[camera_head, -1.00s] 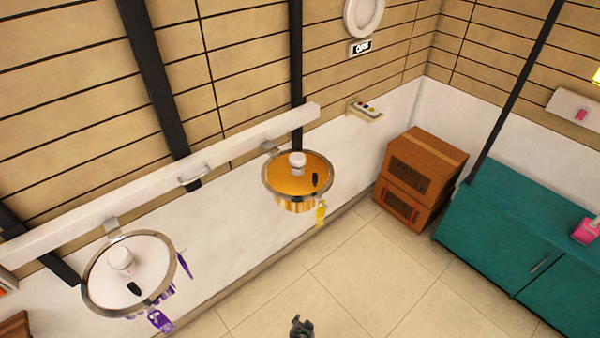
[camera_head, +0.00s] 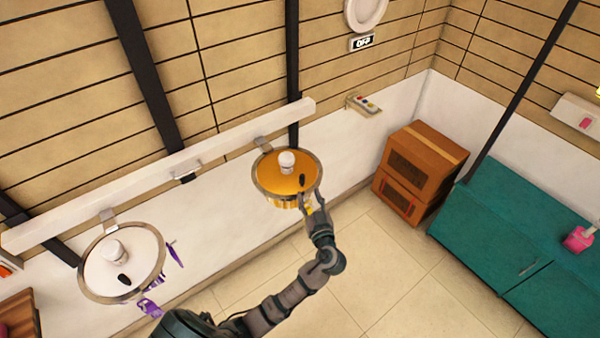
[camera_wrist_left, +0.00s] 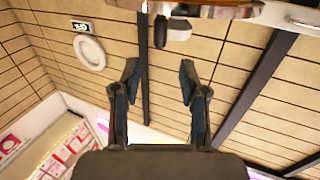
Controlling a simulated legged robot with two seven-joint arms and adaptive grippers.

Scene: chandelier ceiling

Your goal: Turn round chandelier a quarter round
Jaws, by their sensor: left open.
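A round chandelier with a gold-orange disc (camera_head: 280,175) and a metal rim hangs from a bracket on the white beam. It has a white cap and a small black piece on top. A second round chandelier (camera_head: 100,270), white with purple tags, hangs further left. My left gripper (camera_head: 312,203) is at the lower right edge of the gold one, over its yellow tag; I cannot tell whether it touches. In the left wrist view the gripper (camera_wrist_left: 160,82) has its fingers apart with nothing visible between them, and a shiny rim (camera_wrist_left: 205,9) shows at the top edge. My right gripper is out of view.
A white beam (camera_head: 200,153) runs along the plank wall, with dark posts (camera_head: 145,75). Stacked brown boxes (camera_head: 421,170) stand in the corner. A teal cabinet (camera_head: 500,230) with a pink item (camera_head: 578,239) is at the right. The tiled floor (camera_head: 400,270) between is clear.

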